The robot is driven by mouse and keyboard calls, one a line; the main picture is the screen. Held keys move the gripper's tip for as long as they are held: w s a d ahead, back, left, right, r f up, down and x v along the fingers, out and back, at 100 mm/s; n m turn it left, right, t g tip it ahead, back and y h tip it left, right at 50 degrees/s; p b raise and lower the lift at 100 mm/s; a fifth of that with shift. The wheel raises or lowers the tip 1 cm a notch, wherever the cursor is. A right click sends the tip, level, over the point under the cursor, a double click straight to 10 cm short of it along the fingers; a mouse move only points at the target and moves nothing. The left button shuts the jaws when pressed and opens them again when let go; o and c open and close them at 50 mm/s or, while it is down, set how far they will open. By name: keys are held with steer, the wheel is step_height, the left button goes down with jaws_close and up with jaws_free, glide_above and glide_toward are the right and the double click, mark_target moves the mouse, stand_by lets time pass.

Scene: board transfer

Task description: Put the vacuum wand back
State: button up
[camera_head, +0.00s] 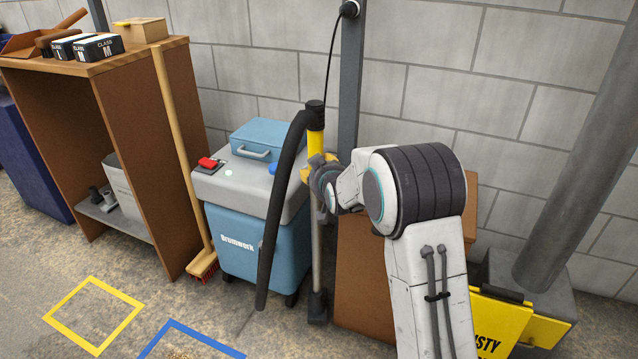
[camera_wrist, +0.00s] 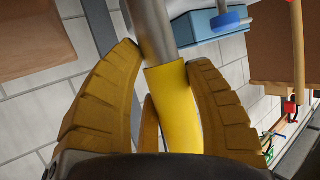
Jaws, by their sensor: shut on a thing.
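The vacuum wand (camera_head: 316,235) stands nearly upright in front of the right side of the blue and grey vacuum (camera_head: 265,240). It has a yellow grip and a grey metal tube, and its dark nozzle is at floor level. A black hose (camera_head: 275,215) hangs from its top. My gripper (camera_head: 316,165) is shut on the yellow grip. In the wrist view, my gripper's two yellow-brown fingers (camera_wrist: 176,90) flank the yellow grip of the wand (camera_wrist: 178,105), with the metal tube beyond. Whether the wand touches the vacuum, I cannot tell.
A broom (camera_head: 175,145) leans against a brown shelf unit (camera_head: 150,130) left of the vacuum. A grey post (camera_head: 350,80) stands behind the wand. A brown box (camera_head: 362,275) and a yellow sign (camera_head: 500,322) are to the right. Yellow and blue floor outlines mark open floor in front.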

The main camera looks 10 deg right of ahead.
steer(key=shift+f+b, duration=0.95)
steer(key=shift+f, duration=0.95)
steer(key=o, duration=0.9)
steer(key=shift+f, duration=0.1)
steer(key=s+r+g+p, duration=0.1)
steer(key=s+g, duration=0.4)
steer(key=s, duration=1.7)
steer(key=s+r+g+p, duration=0.2)
steer(key=s+g, duration=0.4)
steer(key=s, duration=1.6)
steer(key=shift+s+r, duration=0.35)
steer(key=shift+r, duration=0.05)
